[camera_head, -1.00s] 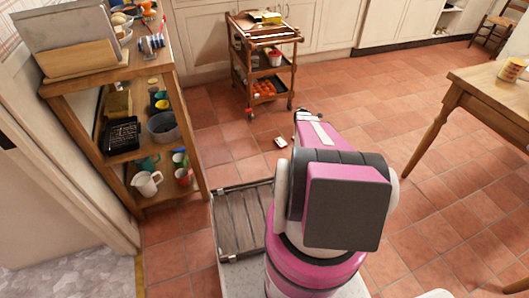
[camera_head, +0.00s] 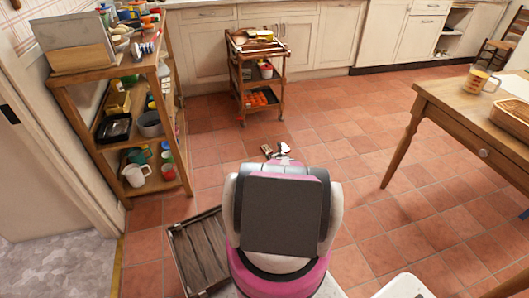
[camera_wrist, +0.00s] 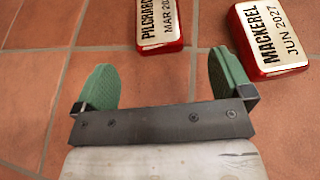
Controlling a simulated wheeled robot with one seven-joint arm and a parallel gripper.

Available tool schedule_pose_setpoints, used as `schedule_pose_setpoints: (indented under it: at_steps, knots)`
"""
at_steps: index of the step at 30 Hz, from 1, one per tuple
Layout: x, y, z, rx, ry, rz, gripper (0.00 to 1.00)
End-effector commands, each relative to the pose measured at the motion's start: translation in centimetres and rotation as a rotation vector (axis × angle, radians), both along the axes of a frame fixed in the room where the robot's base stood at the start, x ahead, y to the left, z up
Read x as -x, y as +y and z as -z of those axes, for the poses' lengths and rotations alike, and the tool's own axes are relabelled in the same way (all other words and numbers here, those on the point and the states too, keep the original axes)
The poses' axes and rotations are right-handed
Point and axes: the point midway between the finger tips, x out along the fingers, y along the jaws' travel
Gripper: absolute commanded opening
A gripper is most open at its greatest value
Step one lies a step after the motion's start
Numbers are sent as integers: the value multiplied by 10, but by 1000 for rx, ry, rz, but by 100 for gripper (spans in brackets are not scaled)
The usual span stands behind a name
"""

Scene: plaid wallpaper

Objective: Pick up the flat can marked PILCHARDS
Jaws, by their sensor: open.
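The flat can marked PILCHARDS (camera_wrist: 160,24) lies on the tiled floor at the top middle of the wrist view. It is red with a pale label, and its far end is cut off by the frame edge. A similar red can marked MACKEREL, JUN 2027 (camera_wrist: 270,38), lies to its right, a gap apart. My gripper (camera_wrist: 163,80) is open and empty, its green fingers apart. The PILCHARDS can lies ahead of the fingers, roughly in line with the space between them. In the head view, my arm hides much of this spot, and the small shapes there are unclear.
A wooden trolley (camera_head: 257,75) stands ahead by the cabinets. A loaded shelf unit (camera_head: 110,168) is at the left, and a wooden table (camera_head: 450,112) is at the right. The floor tiles (camera_head: 340,150) between them are mostly clear.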

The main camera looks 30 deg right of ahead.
Motion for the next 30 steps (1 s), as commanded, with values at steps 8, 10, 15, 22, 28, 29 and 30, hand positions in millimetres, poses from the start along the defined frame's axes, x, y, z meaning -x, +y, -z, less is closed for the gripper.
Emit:
schedule_pose_setpoints:
  at_steps: [8, 10, 15, 22, 28, 29, 30]
  knots:
    - [-26, -1, 10, -2, 0, 2, 98]
    - [-31, 0, 11, -2, -1, 2, 98]
    - [-53, 2, 17, -2, 0, 2, 98]
    - [-73, 1, 25, -3, 2, 3, 98]
    - [-72, 2, 24, -3, 2, 3, 91]
    - [-72, 2, 24, -3, 2, 3, 82]
    - [-72, 2, 24, -3, 2, 3, 69]
